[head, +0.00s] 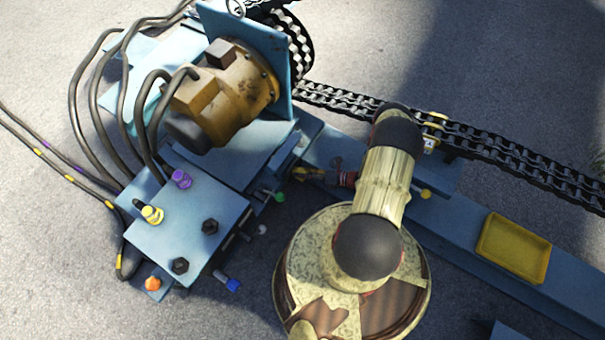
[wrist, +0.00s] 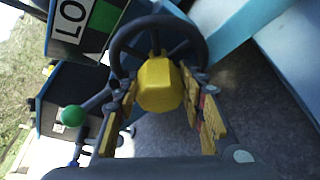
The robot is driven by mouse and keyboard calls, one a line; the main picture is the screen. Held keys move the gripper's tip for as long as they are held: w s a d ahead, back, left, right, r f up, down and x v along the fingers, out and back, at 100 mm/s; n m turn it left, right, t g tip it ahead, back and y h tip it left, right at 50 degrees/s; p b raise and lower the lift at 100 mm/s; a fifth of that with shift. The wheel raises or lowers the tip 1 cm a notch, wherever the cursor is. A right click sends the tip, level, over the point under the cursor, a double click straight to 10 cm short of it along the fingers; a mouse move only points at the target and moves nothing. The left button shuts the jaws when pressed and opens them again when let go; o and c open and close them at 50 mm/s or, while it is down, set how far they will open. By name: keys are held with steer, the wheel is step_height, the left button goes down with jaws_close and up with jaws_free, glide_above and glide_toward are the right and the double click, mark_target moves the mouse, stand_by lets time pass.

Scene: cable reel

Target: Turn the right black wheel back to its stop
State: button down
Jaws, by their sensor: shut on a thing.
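The black wheel (wrist: 116,42) shows in the wrist view, with dark spokes and a large yellow hub (wrist: 158,84) facing me. My gripper (wrist: 165,95) has one yellow-and-dark finger on each side of the hub, with the tips at the wheel, and it is shut on the wheel. The fingers hide the lower rim. In the head view my gripper (head: 322,175) is at the side of the blue machine, left of my arm. I cannot make out the wheel there, nor its turn angle or stop.
In the wrist view a green ball knob (wrist: 73,115) on a lever is close left of my fingers, below a white-and-green label (wrist: 85,18) reading "LO". In the head view a chain (head: 480,143) and a yellow tray (head: 514,248) on a blue beam lie to the right.

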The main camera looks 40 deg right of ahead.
mark_target(302, 172)
steer(key=c, duration=1.1)
jaws_free()
steer(key=shift+r, duration=0.15)
step_height(302, 172, up, 8)
steer(key=shift+s+a+f, duration=0.1)
steer(key=shift+r, duration=0.95)
